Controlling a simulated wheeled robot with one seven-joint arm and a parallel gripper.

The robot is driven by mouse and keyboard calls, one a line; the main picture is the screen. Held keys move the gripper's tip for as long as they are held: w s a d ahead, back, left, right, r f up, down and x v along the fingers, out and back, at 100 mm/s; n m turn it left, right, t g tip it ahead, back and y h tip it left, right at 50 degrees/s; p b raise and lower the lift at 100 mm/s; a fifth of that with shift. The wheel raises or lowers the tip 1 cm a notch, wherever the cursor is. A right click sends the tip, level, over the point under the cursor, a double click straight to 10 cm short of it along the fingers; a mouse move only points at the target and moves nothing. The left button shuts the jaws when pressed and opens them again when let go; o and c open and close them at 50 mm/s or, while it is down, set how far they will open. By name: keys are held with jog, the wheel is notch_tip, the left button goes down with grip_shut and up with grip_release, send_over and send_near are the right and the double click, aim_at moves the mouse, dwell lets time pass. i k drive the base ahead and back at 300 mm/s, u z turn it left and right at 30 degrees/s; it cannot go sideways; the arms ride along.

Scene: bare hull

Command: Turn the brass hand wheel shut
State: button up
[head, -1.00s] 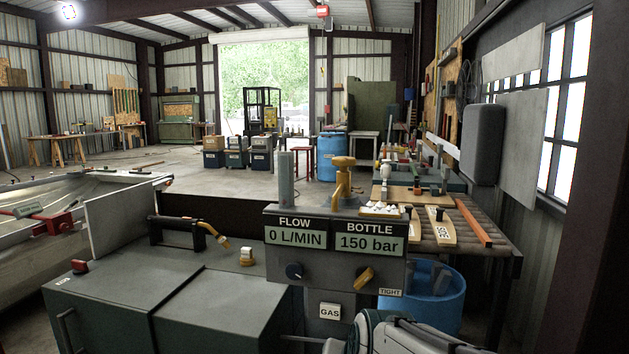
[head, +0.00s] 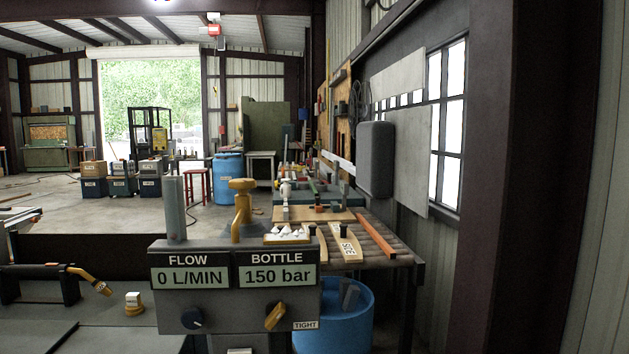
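A brass valve (head: 241,215) with a round hand wheel (head: 242,185) on top stands behind the gauge panel (head: 234,300). The wheel is seen nearly edge-on, so its turn cannot be read. The panel reads FLOW 0 L/MIN (head: 191,277) and BOTTLE 150 bar (head: 275,275). Below the readouts are a dark round knob (head: 194,318) and a tilted brass knob (head: 275,316) beside a TIGHT label (head: 305,325). My gripper is not in view.
A grey cylinder (head: 175,208) stands left of the valve. A roller bench (head: 390,245) with wooden pieces is behind right, a blue tub (head: 340,318) below it. A brass-nozzled torch (head: 93,283) lies on the left bench. Open floor lies beyond.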

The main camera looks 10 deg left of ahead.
aim_at(242, 185)
jog(key=z, duration=0.05)
jog(key=i, duration=0.35)
jog(key=u, duration=1.2)
